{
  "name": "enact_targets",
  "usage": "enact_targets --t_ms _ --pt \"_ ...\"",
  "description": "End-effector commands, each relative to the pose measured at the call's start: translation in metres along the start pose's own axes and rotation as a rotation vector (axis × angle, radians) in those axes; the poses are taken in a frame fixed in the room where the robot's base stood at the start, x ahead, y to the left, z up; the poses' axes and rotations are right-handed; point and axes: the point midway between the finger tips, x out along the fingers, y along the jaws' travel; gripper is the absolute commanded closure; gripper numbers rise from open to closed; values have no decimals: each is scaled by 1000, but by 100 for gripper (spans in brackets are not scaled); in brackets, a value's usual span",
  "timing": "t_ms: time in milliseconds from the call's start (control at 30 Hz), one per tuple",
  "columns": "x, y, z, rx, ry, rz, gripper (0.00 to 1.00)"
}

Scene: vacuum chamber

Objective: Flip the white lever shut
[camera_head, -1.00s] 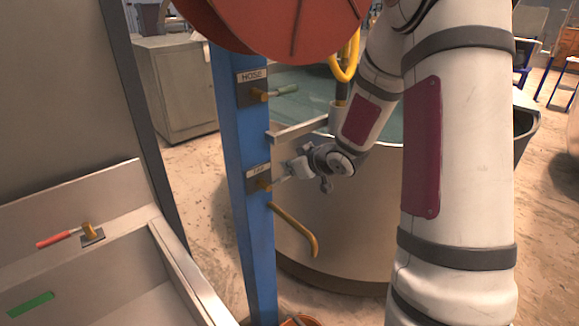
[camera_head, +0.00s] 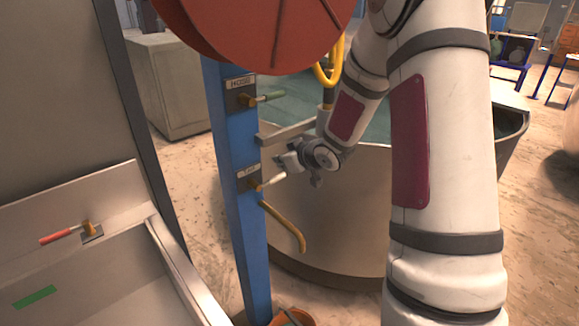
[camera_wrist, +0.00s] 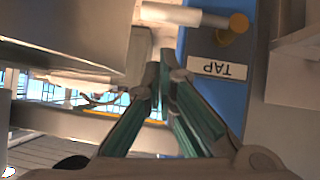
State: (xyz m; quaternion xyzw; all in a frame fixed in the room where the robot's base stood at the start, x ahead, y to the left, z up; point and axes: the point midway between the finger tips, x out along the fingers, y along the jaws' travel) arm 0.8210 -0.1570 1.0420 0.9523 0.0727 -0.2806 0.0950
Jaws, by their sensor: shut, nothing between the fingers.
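The white lever (camera_head: 272,181) sticks out to the right and slightly up from the brass valve (camera_head: 257,186) under the TAP label (camera_head: 246,170) on the blue post (camera_head: 236,215). In the wrist view the white lever (camera_wrist: 172,14) lies across the top, beyond the fingertips, with its brass pivot to the right. My gripper (camera_head: 281,161) is shut and empty, just above and beside the lever in the head view. In the wrist view its green-padded fingers (camera_wrist: 165,75) meet at the tips. I cannot tell whether they touch the lever.
A green-handled lever (camera_head: 270,97) by the HOSE label (camera_head: 240,83) is higher on the post. A grey bracket (camera_head: 285,134) juts out just above my gripper. A bent yellow spout (camera_head: 287,225) is below, the big tank (camera_head: 340,215) behind. A sink with a red lever (camera_head: 58,236) is left.

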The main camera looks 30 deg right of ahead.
Motion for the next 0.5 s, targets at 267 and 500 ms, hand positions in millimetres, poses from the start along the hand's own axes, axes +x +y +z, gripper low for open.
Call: enact_targets --t_ms 267,500 --pt "-63 5 -2 0 1 3 100" --pt "-94 7 -2 -2 1 -1 100"
